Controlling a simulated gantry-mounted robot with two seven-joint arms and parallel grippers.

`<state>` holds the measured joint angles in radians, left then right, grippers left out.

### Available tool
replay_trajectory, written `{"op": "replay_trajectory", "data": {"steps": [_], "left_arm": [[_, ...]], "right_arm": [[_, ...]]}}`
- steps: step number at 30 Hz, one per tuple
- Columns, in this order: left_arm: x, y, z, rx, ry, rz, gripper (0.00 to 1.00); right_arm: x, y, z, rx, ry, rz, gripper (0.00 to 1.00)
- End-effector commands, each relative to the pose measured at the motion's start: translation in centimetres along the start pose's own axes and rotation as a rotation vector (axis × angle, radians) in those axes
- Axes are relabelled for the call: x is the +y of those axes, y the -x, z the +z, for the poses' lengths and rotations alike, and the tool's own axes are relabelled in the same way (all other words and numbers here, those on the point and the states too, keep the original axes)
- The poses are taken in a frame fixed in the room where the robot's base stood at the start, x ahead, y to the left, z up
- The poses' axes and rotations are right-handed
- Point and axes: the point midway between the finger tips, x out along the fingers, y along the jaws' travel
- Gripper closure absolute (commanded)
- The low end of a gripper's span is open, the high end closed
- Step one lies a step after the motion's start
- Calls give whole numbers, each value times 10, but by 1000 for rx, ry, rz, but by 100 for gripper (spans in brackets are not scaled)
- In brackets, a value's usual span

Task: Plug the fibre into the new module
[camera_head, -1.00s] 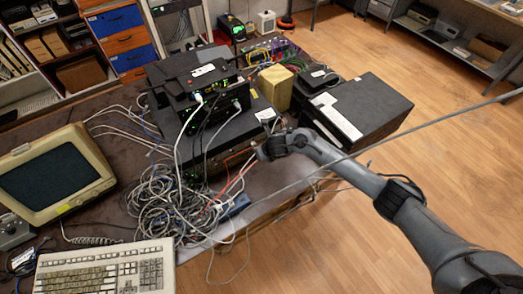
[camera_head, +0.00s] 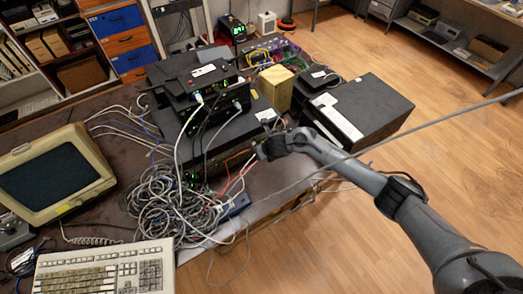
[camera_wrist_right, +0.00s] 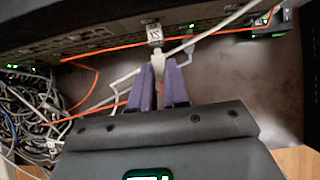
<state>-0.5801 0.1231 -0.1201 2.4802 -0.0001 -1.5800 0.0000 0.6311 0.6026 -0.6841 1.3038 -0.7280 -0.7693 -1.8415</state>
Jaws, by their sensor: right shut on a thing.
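My right gripper (camera_wrist_right: 161,72) has two purple fingers shut on a small pale plug (camera_wrist_right: 158,62), partly hidden between them. I take it for the fibre's end. An orange fibre (camera_wrist_right: 95,68) loops at the left, and an orange line runs toward the fingers, which hide where it ends. Just beyond the fingertips is a module with an upside-down "SX" label (camera_wrist_right: 155,35), at the front of a dark rack unit. I cannot tell whether plug and module touch. In the head view my right gripper (camera_head: 265,151) is at the equipment stack's front. My left gripper is not in view.
A white cable (camera_wrist_right: 222,25) crosses close beside the module. A tangle of grey cables (camera_head: 170,203) lies left of the gripper. The equipment stack (camera_head: 240,125), a yellowish box (camera_head: 275,88) and a black case (camera_head: 360,110) stand behind and right.

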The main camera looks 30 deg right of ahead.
Motion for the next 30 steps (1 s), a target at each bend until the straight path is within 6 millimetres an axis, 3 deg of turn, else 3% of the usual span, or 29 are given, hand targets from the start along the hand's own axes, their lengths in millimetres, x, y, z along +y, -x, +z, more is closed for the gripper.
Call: {"op": "replay_trajectory", "data": {"steps": [30], "left_arm": [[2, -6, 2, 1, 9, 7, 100]], "right_arm": [[0, -5, 7, 0, 0, 0, 100]]}}
